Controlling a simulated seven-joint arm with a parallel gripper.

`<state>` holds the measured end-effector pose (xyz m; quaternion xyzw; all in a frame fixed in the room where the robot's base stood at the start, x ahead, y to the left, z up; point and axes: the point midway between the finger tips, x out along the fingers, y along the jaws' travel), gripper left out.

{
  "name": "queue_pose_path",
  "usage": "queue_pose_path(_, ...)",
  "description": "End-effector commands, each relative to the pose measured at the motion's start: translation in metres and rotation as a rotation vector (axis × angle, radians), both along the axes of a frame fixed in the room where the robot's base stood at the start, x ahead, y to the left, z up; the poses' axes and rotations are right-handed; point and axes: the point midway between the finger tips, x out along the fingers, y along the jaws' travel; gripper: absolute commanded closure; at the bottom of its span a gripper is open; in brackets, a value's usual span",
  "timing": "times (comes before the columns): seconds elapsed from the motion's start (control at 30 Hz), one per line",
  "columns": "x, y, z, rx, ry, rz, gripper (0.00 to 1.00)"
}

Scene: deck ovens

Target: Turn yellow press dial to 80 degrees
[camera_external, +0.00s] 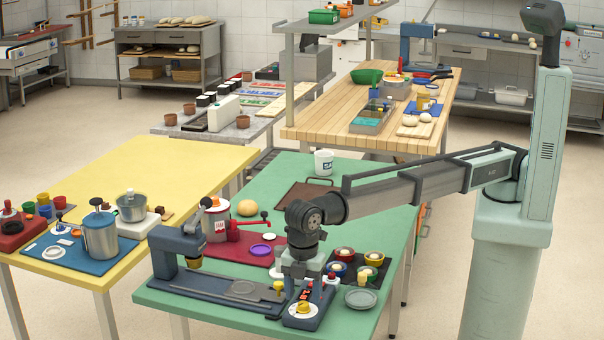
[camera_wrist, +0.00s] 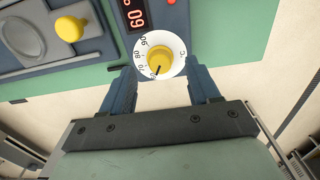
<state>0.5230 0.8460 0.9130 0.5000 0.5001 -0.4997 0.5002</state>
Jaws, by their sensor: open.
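The yellow press dial (camera_wrist: 160,57) sits on a white scale ring (camera_wrist: 148,84) in the wrist view. Its dark pointer mark faces the lower part of the ring, but the number there is hard to read. A red-lit display (camera_wrist: 135,16) sits above it, its digits rotated and unclear. In the external view the dial (camera_external: 303,308) is on a blue panel at the green table's front edge. My gripper (camera_wrist: 159,69) is open, with one finger on each side of the dial and ring. In the external view my gripper (camera_external: 301,270) is just above the panel; contact cannot be told.
The blue press (camera_external: 177,255) stands left of the dial panel on the green table (camera_external: 160,297). A yellow knob (camera_wrist: 68,28) is near the dial. A grey plate (camera_external: 360,298) and several small bowls (camera_external: 344,254) lie to the right.

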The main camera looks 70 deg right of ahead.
Motion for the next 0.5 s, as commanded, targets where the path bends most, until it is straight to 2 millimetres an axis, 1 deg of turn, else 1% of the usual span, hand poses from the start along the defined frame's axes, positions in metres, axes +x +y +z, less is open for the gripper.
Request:
queue_pose_path(0.03, 0.000, 0.000, -0.007, -0.001, 0.001, 0.000, 0.39)
queue_pose_path(0.1, 0.000, 0.000, -0.013, -0.001, 0.001, 0.000, 0.39)
queue_pose_path(0.2, 0.000, 0.000, -0.019, -0.001, 0.001, 0.000, 0.39)
queue_pose_path(0.5, 0.000, 0.000, -0.023, 0.000, 0.000, 0.000, 0.39)
